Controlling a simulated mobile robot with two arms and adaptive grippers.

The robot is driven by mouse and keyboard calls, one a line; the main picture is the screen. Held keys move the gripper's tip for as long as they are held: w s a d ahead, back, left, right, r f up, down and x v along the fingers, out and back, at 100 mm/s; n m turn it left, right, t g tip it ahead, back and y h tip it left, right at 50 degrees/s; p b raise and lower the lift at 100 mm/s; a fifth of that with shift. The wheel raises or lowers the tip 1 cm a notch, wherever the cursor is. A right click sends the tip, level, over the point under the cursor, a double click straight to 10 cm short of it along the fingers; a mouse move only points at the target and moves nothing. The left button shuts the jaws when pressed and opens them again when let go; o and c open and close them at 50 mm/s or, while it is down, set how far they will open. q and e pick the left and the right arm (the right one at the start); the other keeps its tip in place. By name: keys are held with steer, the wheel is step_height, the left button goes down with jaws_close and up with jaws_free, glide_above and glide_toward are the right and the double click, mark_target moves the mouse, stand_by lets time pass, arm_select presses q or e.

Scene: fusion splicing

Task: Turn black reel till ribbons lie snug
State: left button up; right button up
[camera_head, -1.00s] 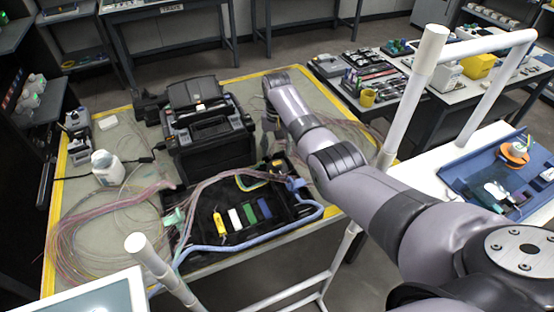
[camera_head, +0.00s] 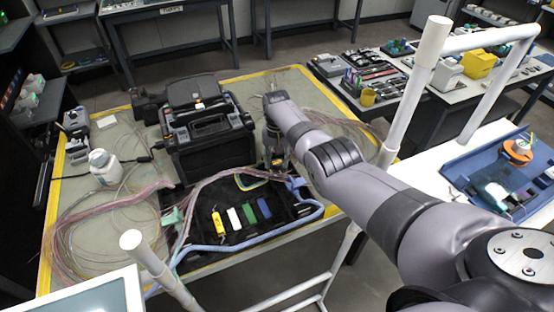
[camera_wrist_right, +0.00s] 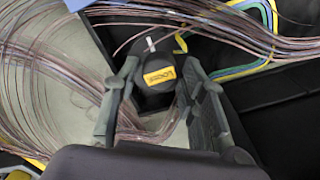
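The black reel (camera_wrist_right: 155,98) shows in the right wrist view as a dark round knob with a yellow label that seems to read LOOSE and a pale pointer beyond it. My right gripper (camera_wrist_right: 160,66) is open, one finger on each side of the reel; I see no clear squeeze on it. In the head view the right gripper (camera_head: 275,158) points down at the tray's back right corner and largely hides the reel. The ribbons (camera_wrist_right: 225,25) run past the reel in pinkish-brown strands, spread out and partly loose. My left gripper is not in view.
A black tray (camera_head: 285,232) holds yellow, white, green and blue pieces. A black splicer case (camera_head: 210,150) stands close behind it. A blue tube (camera_head: 240,245) crosses the tray's front.

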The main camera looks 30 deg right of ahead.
steer(key=c, duration=0.8)
steer(key=shift+m, duration=0.3)
steer(key=m, duration=0.3)
steer(key=shift+p, duration=0.3)
steer(key=m, duration=0.9)
steer(key=shift+s, duration=0.1)
steer(key=m, duration=0.4)
steer(key=shift+m+p, duration=0.3)
